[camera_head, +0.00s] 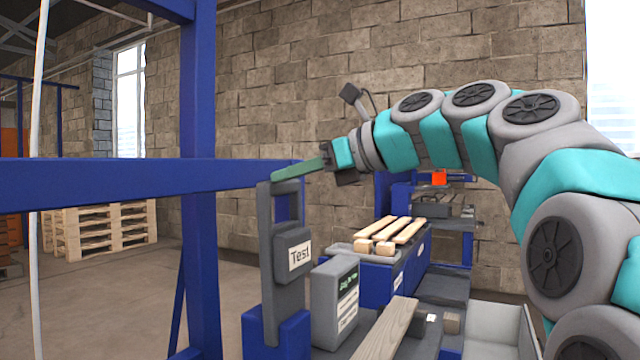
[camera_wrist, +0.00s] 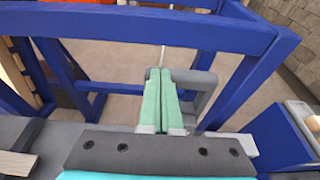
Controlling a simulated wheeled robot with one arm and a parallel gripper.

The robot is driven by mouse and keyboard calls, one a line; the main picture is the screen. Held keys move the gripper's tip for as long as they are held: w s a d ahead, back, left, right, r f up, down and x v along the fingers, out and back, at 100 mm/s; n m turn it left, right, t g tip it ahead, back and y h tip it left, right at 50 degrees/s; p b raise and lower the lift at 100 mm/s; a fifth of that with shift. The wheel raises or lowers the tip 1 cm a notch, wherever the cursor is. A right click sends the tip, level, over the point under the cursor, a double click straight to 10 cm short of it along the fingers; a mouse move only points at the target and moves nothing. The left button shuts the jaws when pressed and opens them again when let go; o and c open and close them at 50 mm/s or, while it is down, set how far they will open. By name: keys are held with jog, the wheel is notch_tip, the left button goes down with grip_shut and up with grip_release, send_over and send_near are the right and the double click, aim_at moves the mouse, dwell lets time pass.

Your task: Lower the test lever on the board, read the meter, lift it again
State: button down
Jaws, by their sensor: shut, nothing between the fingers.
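The grey board (camera_head: 268,270) stands upright in the head view with a box labelled "Test" (camera_head: 292,252) on it. A grey bar handle, which looks like the test lever (camera_head: 286,187), is raised at the board's top; it also shows in the wrist view (camera_wrist: 205,83). My gripper (camera_head: 278,174) is shut and empty, its green fingers pressed together in the wrist view (camera_wrist: 164,76). The fingertips are at or just above the lever's crossbar; I cannot tell if they touch. The grey meter box (camera_head: 326,305) stands right of the board; its green display (camera_head: 348,284) is too small to read.
A blue frame beam (camera_head: 110,185) and post (camera_head: 199,130) stand at the left, close to the lever. Wooden slats (camera_head: 392,234) lie on a machine behind the meter, and a plank (camera_head: 388,330) lies in front. Stacked pallets (camera_head: 95,230) stand at the back left.

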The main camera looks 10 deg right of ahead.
jog(key=shift+w+a+r, duration=0.1)
jog(key=shift+w+a, duration=0.35)
jog(key=shift+a, duration=0.2)
jog(key=shift+w+a, duration=0.45)
jog(key=shift+a, duration=0.15)
